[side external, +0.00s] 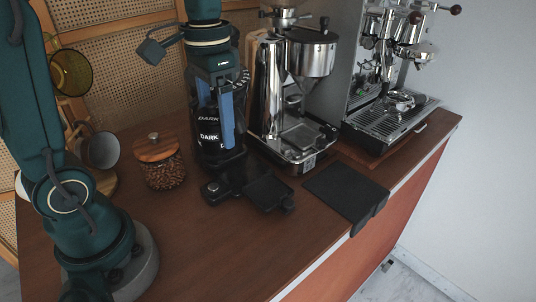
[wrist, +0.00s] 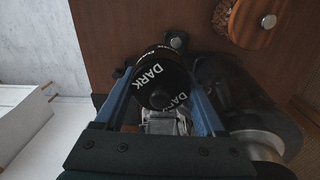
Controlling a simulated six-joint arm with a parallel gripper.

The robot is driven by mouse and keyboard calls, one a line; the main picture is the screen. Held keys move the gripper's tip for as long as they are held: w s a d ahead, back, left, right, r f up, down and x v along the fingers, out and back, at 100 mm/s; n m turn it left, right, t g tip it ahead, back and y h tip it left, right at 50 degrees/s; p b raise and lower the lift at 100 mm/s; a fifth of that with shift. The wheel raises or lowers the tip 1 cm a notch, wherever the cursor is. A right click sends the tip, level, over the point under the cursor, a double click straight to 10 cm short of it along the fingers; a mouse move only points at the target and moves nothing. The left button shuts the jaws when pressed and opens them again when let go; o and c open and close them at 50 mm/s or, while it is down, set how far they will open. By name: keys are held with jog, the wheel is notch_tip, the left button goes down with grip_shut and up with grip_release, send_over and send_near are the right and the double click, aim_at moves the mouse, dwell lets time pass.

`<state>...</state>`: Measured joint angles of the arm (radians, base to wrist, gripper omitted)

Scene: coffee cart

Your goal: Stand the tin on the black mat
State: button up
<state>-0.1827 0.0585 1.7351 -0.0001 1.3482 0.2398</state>
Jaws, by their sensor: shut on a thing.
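The tin is a dark cylinder with white "DARK" lettering. In the side external view the tin (side external: 208,138) hangs below my wrist, in front of or beside the black grinder. My gripper (side external: 228,118) has blue fingers and is shut on it. In the wrist view the tin (wrist: 158,78) sits between the two blue fingers of my gripper (wrist: 165,88), with its lettered end facing the camera. The black mat (side external: 340,187) lies flat at the counter's front edge, right of the tin and apart from it, with its front lip over the edge. The tin's underside is hard to make out.
A wooden-lidded jar of beans (side external: 158,162) is to the left. The mat's top is clear.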

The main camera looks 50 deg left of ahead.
jog(key=s+f+m, duration=0.2)
jog(key=s, duration=0.3)
jog(key=w+a+n, duration=0.1)
jog(key=a, duration=0.4)
jog(key=a+n, duration=0.2)
jog(key=a, duration=0.4)
jog(key=w+a+n, duration=0.1)
jog(key=a+n, duration=0.1)
jog(key=a, duration=0.3)
jog(key=shift+w+a, duration=0.35)
jog(key=a+f+n, duration=0.3)
jog(key=a+n, duration=0.3)
jog(key=a, duration=0.2)
jog(key=shift+n, duration=0.3)
notch_tip(320, 180, down, 10)
jog(key=shift+w+a+r, duration=0.15)
